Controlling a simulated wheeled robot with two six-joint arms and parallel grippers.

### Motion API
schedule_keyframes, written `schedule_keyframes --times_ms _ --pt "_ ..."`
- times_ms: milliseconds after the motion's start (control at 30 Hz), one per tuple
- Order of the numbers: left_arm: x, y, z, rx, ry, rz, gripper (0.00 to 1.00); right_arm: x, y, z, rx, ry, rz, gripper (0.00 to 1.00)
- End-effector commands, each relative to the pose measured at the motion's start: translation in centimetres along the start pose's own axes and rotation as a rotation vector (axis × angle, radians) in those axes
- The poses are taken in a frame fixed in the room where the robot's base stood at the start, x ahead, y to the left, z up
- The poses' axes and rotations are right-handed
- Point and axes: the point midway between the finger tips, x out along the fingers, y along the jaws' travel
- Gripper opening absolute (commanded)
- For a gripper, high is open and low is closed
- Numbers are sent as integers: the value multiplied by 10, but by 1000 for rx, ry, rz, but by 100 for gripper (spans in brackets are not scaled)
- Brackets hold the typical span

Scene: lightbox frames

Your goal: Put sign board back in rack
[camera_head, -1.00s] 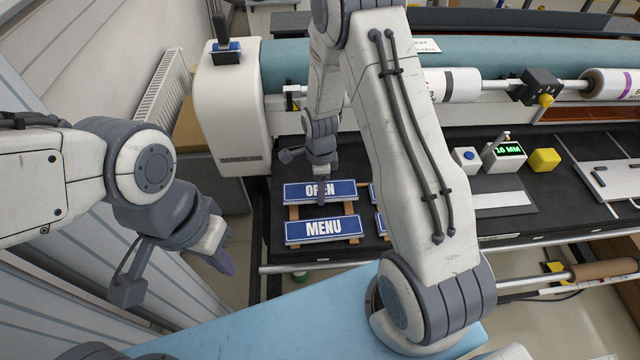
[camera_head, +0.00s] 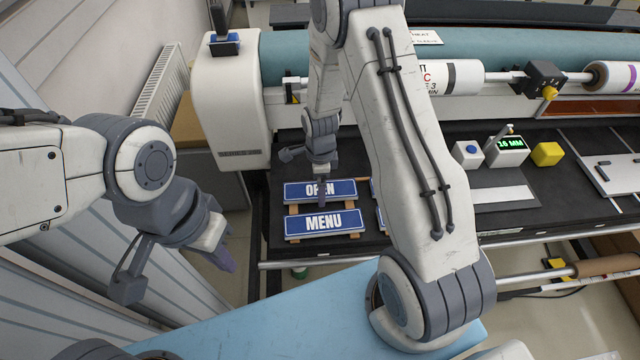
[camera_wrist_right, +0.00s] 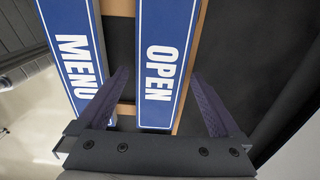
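Blue sign boards lettered OPEN (camera_head: 345,190) and MENU (camera_head: 345,222) lie flat, one behind the other, on a wooden rack (camera_head: 294,210) at the left of the black bench. In the right wrist view the OPEN board (camera_wrist_right: 170,30) lies between the fingers of my right gripper (camera_wrist_right: 160,75), which is open, one finger at each long side. The right gripper (camera_head: 308,175) is over the OPEN board in the head view. My left gripper (camera_head: 178,272) is open and empty, left of the bench.
More blue boards are partly hidden behind my right arm. A yellow cube (camera_head: 547,153), a display box reading 16 MM (camera_head: 507,150) and a white roll (camera_head: 462,77) are to the right. A light-blue surface (camera_head: 270,320) is in front.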

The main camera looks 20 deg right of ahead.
Motion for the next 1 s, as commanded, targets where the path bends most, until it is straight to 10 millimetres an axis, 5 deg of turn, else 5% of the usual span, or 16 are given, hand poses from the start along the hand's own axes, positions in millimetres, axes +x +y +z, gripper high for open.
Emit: schedule_keyframes --times_ms 233,700,1000 --pt "3 0 0 0 0 0 0 -12 -1 0 0 -1 -3 100" --pt "17 -1 1 1 0 0 0 -94 -1 1 0 -1 -3 100" --pt "17 -1 1 1 0 0 0 -105 0 0 0 0 0 100"
